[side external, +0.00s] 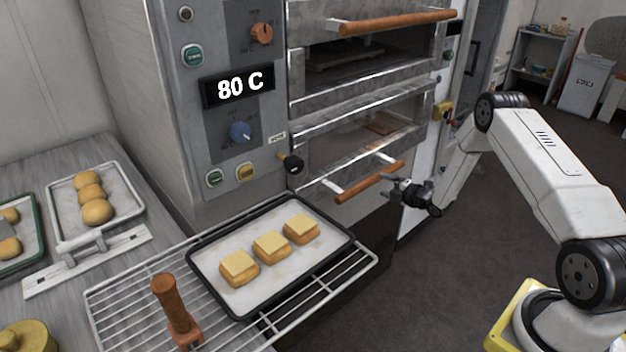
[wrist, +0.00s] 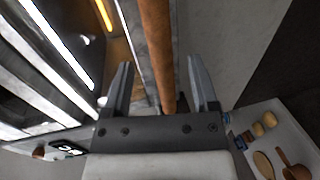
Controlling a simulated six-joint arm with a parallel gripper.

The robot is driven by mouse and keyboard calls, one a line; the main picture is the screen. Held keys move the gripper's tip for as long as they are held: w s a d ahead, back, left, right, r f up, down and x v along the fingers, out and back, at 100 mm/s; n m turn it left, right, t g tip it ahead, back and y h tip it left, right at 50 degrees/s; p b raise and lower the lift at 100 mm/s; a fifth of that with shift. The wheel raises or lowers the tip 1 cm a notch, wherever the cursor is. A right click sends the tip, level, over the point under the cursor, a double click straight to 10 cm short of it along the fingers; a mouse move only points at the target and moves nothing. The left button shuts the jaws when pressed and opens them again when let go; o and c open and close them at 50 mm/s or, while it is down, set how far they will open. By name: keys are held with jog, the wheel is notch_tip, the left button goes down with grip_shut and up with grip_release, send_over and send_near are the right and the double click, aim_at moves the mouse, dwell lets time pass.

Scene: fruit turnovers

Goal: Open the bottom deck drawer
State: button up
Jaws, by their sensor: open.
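The oven's bottom deck front (side external: 345,145) has a glass window and looks closed. Its wooden bar handle (side external: 362,184) stands out on two metal posts along the lower edge. My gripper (side external: 397,188) is at the right end of this handle. In the wrist view my gripper (wrist: 160,72) is open, and the wooden handle (wrist: 158,45) runs between its two fingers, with a gap visible on the right side. I cannot tell whether the left finger touches the bar. The top deck (side external: 365,55) above has a similar wooden handle (side external: 395,21).
A wire rack (side external: 345,270) with a black tray (side external: 240,310) of three square pastries juts out left of the handle. A wooden-handled tool (side external: 170,305) stands on it. The control panel (side external: 230,130) shows 80 C. The floor (side external: 430,290) in front of the oven is clear.

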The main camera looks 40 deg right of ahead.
aim_at(375, 182)
jog(key=shift+w+f, duration=0.2)
jog(key=shift+w, duration=0.8)
jog(key=shift+w+f, duration=0.2)
jog(key=shift+w, duration=0.75)
jog(key=shift+w+f, duration=0.2)
jog(key=shift+w, duration=0.8)
grip_shut()
